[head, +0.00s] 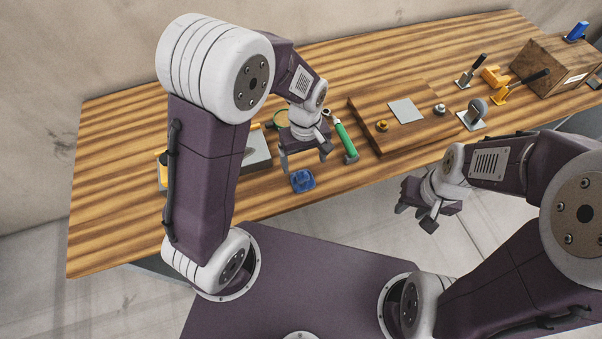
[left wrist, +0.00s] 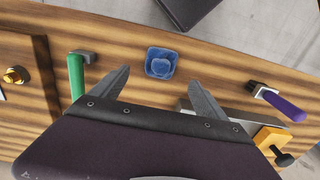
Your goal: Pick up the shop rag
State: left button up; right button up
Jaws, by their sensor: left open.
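The shop rag is a crumpled blue cloth (head: 302,181) lying on the wooden workbench (head: 100,190) near its front edge. It also shows in the left wrist view (left wrist: 161,62), just beyond and between my fingertips. My left gripper (head: 305,159) is open and empty, pointing down above and slightly behind the rag; its two fingers (left wrist: 158,79) are spread wide and do not touch the rag. My right gripper (head: 416,214) hangs in front of the bench, away from the rag, with its fingers apart and nothing between them.
A green-handled tool (head: 344,137) lies right of my left gripper. A wooden board (head: 420,131) with a grey plate lies further right. A purple-handled tool (left wrist: 284,104) and a yellow-orange part (left wrist: 271,138) lie on the rag's other side. Bench around the rag is clear.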

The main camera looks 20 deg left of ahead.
aim_at(303, 174)
pick_arm(q)
jog(key=shift+s+a+f, duration=0.1)
jog(key=shift+s+f, duration=0.2)
jog(key=shift+f, duration=0.25)
jog(key=shift+s+a+f, duration=0.1)
jog(key=shift+s+f, duration=0.2)
jog(key=shift+f, duration=0.2)
jog(key=shift+w+d+f, duration=0.15)
jog(key=shift+w+f, duration=0.55)
jog(key=shift+f, duration=0.35)
jog(key=f, duration=0.4)
jog(key=shift+s, duration=0.3)
jog(key=shift+w+f, duration=0.2)
jog(key=shift+f, duration=0.25)
jog(key=shift+r, duration=0.1)
jog(key=c, duration=1.5)
jog(key=shift+r, duration=0.55)
notch_tip(303, 174, up, 3)
jog(key=shift+f, duration=0.1)
jog(key=w+d+r, duration=0.2)
jog(key=d, duration=0.1)
jog(key=w+d+r, duration=0.2)
jog(key=d, duration=0.1)
jog(key=w+d+r, duration=0.2)
jog(key=d+r, duration=0.1)
jog(key=shift+w+d, duration=0.25)
jog(key=shift+w, duration=0.05)
